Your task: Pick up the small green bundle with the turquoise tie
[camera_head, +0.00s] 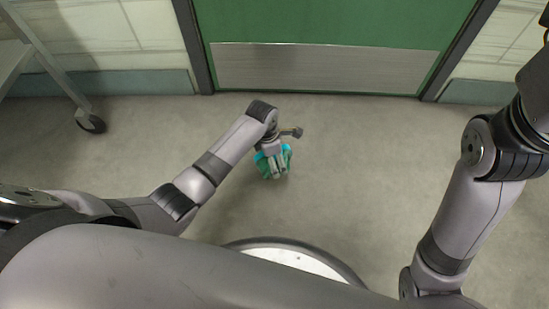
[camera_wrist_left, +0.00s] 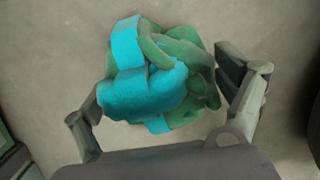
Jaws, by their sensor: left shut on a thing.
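The small green bundle with the turquoise tie (camera_head: 275,165) is at the end of my left arm, in the middle of the head view. In the left wrist view the green bundle (camera_wrist_left: 185,85) fills the space between the fingers, with the wide turquoise band wrapped around it. My left gripper (camera_head: 272,152) is shut on the bundle; in the left wrist view one finger is on each side of it. I cannot tell whether the bundle touches the floor. My right arm shows at the right of the head view, but its gripper is out of the picture.
The grey floor (camera_head: 360,170) around the bundle is clear. A green door (camera_head: 335,25) with a metal kick plate (camera_head: 320,68) stands behind. A cart leg with a black caster (camera_head: 91,123) is at the upper left.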

